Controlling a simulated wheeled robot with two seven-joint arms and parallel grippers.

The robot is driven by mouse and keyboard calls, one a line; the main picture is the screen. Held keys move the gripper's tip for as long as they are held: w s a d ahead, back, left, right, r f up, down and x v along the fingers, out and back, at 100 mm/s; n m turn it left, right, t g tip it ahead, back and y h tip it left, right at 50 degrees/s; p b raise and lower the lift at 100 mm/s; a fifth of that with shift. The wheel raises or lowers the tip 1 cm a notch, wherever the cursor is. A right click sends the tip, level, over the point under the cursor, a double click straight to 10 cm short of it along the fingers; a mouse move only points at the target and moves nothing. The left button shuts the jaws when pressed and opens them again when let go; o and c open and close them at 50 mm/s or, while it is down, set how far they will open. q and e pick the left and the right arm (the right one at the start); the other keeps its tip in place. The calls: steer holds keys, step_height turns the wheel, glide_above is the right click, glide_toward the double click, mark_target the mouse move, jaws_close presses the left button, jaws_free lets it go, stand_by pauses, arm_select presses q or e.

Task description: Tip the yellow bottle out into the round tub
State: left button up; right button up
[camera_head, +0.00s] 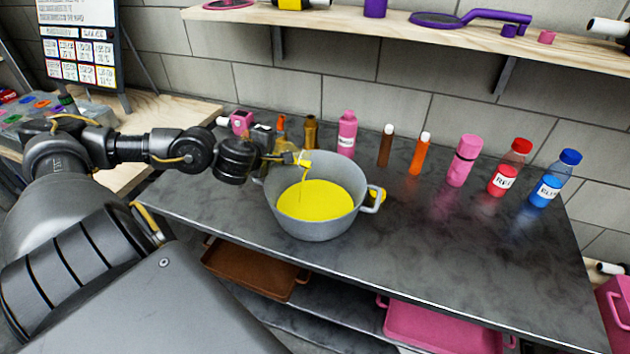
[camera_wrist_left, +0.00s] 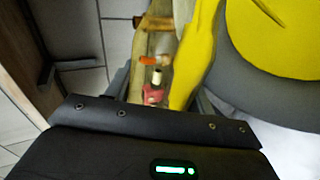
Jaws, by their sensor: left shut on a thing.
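The round tub (camera_head: 318,228) is a grey pot with side handles, standing on the dark worktop. Bright yellow liquid (camera_head: 315,202) covers its inside. My left gripper (camera_head: 272,160) is at the tub's back-left rim, shut on the yellow bottle (camera_head: 302,159). The bottle is tipped over with its mouth above the tub, and a thin yellow stream falls from it into the liquid. Most of the bottle is hidden by the gripper in the head view. The left wrist view shows the yellow bottle (camera_wrist_left: 198,45) beside the tub (camera_wrist_left: 240,95) and its yellow liquid (camera_wrist_left: 285,35). My right gripper is not in view.
Behind the tub stand a pink bottle (camera_head: 347,135), a brown tube (camera_head: 386,146) and an orange tube (camera_head: 420,155). Further right are a pink flask (camera_head: 464,160), a red bottle (camera_head: 511,167) and a blue bottle (camera_head: 556,178). The worktop's front right (camera_head: 480,245) is clear.

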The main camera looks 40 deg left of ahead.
mark_target(279, 141)
arm_select(q)
steer(key=shift+w+d+m+y, duration=0.1)
steer(key=shift+d+m+y, duration=0.2)
steer(key=shift+m+y, duration=0.3)
stand_by(1.3)
steer(key=shift+w+d+r+m+p, duration=0.1)
steer(key=shift+d+r+m+p, duration=0.1)
steer(key=shift+r+p, duration=0.2)
steer(key=shift+d+r+m+p, duration=0.1)
steer(key=shift+r+m+p, duration=0.15)
steer(key=shift+p, duration=0.2)
steer(key=shift+y, duration=0.3)
steer(key=shift+w+r+m+p, duration=0.1)
steer(key=shift+r+m+p, duration=0.15)
steer(key=shift+r+p, duration=0.2)
steer(key=shift+f, duration=0.1)
steer(key=shift+d+g+y+p, duration=0.2)
steer(key=shift+g+y+p, duration=0.1)
steer(key=shift+d, duration=0.1)
steer(key=shift+r+p, duration=0.25)
steer(key=shift+p, duration=0.1)
steer(key=shift+w+r+m, duration=0.1)
steer(key=shift+r+m, duration=0.1)
steer(key=shift+m, duration=0.1)
